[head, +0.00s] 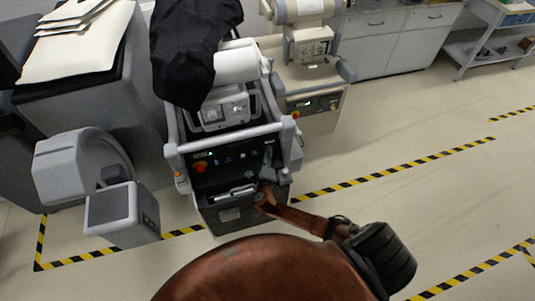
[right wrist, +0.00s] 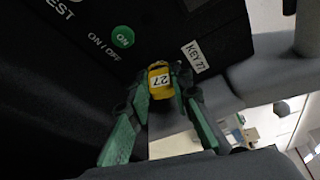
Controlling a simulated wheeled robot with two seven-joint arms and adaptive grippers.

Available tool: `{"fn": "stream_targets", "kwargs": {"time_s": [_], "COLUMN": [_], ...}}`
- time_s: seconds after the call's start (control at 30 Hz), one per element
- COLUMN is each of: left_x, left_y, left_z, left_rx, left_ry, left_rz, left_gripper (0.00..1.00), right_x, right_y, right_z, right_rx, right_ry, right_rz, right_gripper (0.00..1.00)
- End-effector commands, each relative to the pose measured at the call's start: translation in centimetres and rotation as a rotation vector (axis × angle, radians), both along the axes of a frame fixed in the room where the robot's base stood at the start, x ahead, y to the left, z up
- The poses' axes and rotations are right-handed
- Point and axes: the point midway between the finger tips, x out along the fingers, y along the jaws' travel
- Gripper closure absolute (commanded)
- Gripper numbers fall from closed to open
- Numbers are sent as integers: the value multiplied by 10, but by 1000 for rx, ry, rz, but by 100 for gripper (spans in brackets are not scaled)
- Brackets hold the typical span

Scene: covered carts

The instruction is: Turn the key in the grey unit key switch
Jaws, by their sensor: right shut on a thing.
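The grey unit (head: 225,140) stands in the middle of the head view, with a dark control panel on its front. In the right wrist view a yellow key tag marked 27 (right wrist: 159,80) sits at the dark panel, beside a "KEY 27" label (right wrist: 195,55). My right gripper (head: 268,158) is at the right part of this panel. In the right wrist view its green fingers are on both sides of the yellow tag and shut on it. The key switch itself is hidden behind the tag and fingertips. My left gripper is not in view.
A green ON button (right wrist: 122,37) is near the fingers. A black cover (head: 190,50) hangs over the unit's top. A beige unit (head: 315,105) stands close behind at right. A grey device with a box head (head: 120,215) is at left. Floor at right is clear.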

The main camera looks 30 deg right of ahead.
Motion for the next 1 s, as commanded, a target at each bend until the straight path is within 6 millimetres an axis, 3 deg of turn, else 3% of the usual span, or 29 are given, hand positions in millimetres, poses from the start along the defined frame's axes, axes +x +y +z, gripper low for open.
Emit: {"fn": "stream_targets", "kwargs": {"time_s": [0.33, 0.53, 0.73, 0.77, 1.0], "left_x": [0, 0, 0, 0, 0], "left_y": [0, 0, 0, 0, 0], "left_z": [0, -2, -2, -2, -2], "left_rx": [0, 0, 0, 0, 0], "left_ry": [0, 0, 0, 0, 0], "left_rz": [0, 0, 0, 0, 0], "left_gripper": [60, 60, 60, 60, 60], "right_x": [0, 0, 0, 0, 0], "right_y": [1, 1, 2, 2, 1], "right_z": [-2, -5, -5, -5, -4], "right_rx": [-79, -268, -284, -284, -283], "right_ry": [22, 66, 70, 70, 69], "right_rz": [2, 2, 2, 2, 1], "right_gripper": [100, 100, 100, 79, 62]}}
